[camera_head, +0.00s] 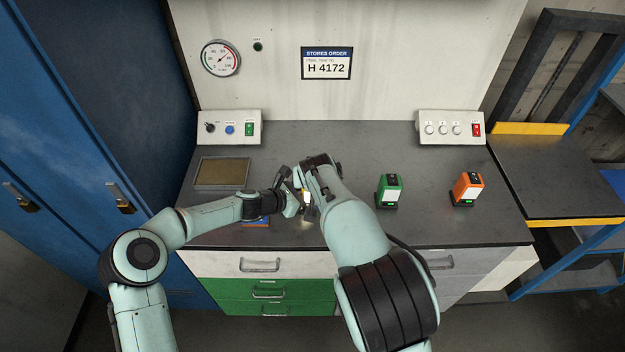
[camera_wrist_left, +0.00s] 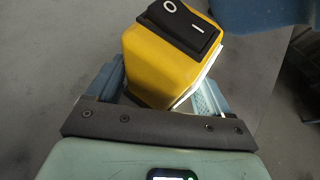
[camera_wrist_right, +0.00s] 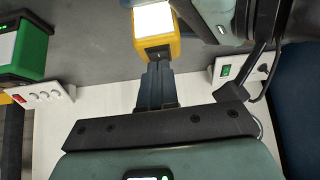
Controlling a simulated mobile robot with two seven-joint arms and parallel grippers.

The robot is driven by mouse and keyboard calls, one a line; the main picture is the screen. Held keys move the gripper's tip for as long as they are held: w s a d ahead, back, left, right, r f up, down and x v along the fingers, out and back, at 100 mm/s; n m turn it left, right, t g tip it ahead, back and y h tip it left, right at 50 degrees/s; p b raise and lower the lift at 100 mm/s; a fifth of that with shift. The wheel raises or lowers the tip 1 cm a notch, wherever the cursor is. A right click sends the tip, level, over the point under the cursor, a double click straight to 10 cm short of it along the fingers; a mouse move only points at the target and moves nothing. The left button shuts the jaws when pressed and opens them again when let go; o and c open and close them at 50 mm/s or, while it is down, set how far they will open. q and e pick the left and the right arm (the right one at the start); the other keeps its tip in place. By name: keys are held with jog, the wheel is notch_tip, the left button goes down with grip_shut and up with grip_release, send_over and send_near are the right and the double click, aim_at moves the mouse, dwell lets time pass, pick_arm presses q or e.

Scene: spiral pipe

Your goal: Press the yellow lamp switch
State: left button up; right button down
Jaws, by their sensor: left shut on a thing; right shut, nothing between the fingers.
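The yellow lamp (camera_wrist_left: 160,62) is a yellow block with a black rocker switch (camera_wrist_left: 180,25) on one end. The switch is marked with a circle and a line. My left gripper (camera_wrist_left: 160,92) is shut on the lamp body. In the right wrist view, the lamp (camera_wrist_right: 157,48) shows a bright white panel. My right gripper (camera_wrist_right: 158,70) is shut and empty, its fingertips close to the lamp's near end; I cannot tell if they touch it. In the head view, both arms meet above the table's middle and mostly hide the lamp.
A green lamp (camera_head: 389,190) and an orange lamp (camera_head: 467,188) stand on the grey table (camera_head: 430,222) to the right. Control boxes (camera_head: 229,128) (camera_head: 450,127) stand at the back. A shallow tray (camera_head: 222,186) lies left. A blue item (camera_head: 256,222) is partly hidden under my left arm.

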jog(key=shift+r, duration=0.25)
jog(key=v, duration=1.3)
jog(key=shift+s, duration=0.2)
jog(key=shift+f, duration=0.15)
